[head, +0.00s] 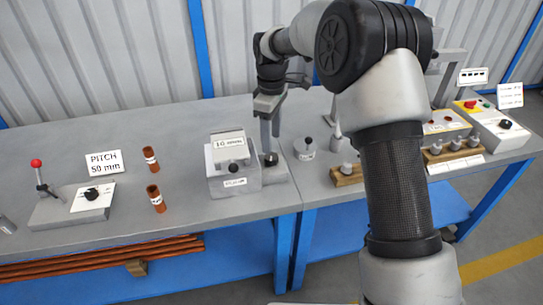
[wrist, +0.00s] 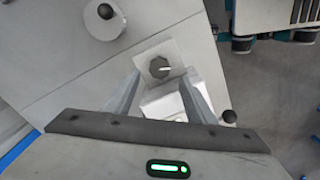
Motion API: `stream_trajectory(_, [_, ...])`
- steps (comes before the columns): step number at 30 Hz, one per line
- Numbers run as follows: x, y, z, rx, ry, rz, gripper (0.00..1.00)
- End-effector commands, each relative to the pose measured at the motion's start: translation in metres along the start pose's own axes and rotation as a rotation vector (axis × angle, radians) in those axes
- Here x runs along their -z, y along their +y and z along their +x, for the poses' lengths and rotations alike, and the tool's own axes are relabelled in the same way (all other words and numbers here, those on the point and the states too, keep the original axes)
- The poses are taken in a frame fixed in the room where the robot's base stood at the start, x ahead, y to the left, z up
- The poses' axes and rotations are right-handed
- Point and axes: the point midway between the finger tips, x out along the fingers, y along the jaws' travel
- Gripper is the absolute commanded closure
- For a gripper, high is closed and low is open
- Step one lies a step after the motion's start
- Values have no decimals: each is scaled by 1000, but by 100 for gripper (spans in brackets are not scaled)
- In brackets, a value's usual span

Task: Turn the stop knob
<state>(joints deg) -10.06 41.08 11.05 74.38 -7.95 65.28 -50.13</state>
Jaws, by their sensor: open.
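A dark faceted knob (wrist: 159,67) with a white pointer line sits on a small light plate in the wrist view. In the head view the same knob (head: 271,159) stands on the right part of a grey block fixture (head: 235,187) on the bench. My gripper (wrist: 160,80) points down at it, fingers spread, one to each side in the picture. The knob shows between and just beyond the fingertips. I cannot tell whether they touch it. In the head view my gripper (head: 269,142) hangs right above the knob. No label naming the knob is readable.
A labelled block (head: 230,147) stands left of my gripper, and a black-knobbed cylinder (head: 305,148) to its right. Another knob box (head: 75,205) with a red-ball lever is at far left. Brown tubes (head: 153,193) stand between. A control box (head: 500,126) is at far right.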

Motion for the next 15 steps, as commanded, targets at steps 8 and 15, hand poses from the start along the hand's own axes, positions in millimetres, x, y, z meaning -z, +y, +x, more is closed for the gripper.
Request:
stream_trajectory(8, [0,-1,52,2,-1,0,50])
stream_trajectory(15, [0,0,66,0,0,0,50])
